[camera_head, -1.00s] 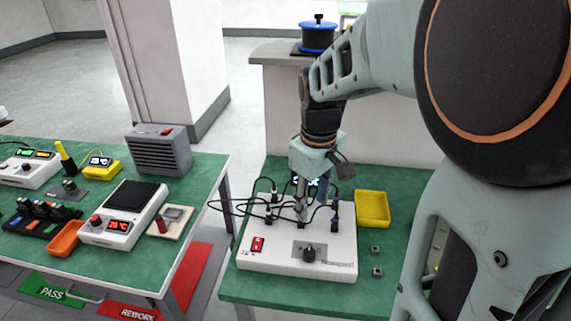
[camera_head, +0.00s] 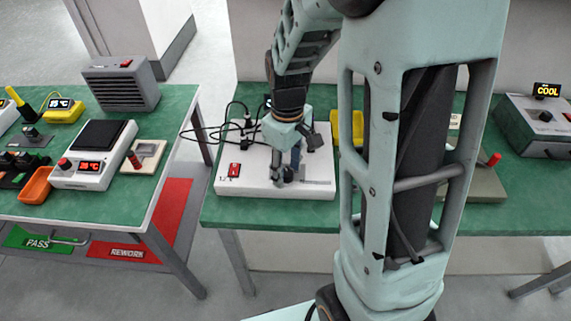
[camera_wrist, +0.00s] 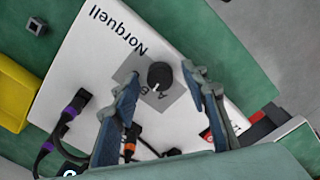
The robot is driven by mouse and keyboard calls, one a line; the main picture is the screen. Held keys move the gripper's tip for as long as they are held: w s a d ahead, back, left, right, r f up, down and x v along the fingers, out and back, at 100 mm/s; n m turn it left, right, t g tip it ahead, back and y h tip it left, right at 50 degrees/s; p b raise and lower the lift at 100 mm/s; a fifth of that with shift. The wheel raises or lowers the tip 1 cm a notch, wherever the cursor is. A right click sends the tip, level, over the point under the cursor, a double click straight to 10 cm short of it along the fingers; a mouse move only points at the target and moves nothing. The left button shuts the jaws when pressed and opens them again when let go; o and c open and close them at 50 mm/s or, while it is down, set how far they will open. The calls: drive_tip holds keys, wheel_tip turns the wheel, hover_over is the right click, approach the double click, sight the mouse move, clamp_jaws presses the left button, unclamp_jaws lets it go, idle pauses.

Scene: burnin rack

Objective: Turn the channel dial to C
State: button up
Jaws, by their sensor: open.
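The channel dial (camera_wrist: 160,75) is a small black knob on a grey label plate (camera_wrist: 166,98) of the white Norquell box (camera_head: 255,182). In the wrist view a light pointer mark shows on its lower side; some letters around it are hidden, so I cannot tell which one it marks. My gripper (camera_wrist: 160,72) is open, with one finger on each side of the dial. A gap shows between each finger and the knob, and I see no contact. In the head view my gripper (camera_head: 287,180) is over the box's front part and hides the dial.
A red switch (camera_head: 234,170) is on the box, left of my gripper. Black cables with plugs (camera_wrist: 77,105) stand along its back. A yellow tray (camera_wrist: 14,92) lies beside it. A device reading COOL (camera_head: 546,91) stands to the right.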

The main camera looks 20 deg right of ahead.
drive_tip(key=shift+c, duration=0.3)
clamp_jaws()
drive_tip(key=m+p, duration=0.1)
drive_tip(key=m, duration=0.4)
drive_tip(key=shift+m, duration=0.3)
drive_tip(key=m+p, duration=0.1)
drive_tip(key=m, duration=0.4)
drive_tip(key=shift+w, duration=0.1)
drive_tip(key=shift+m, duration=0.4)
idle(0.3)
drive_tip(key=shift+o, duration=0.3)
unclamp_jaws()
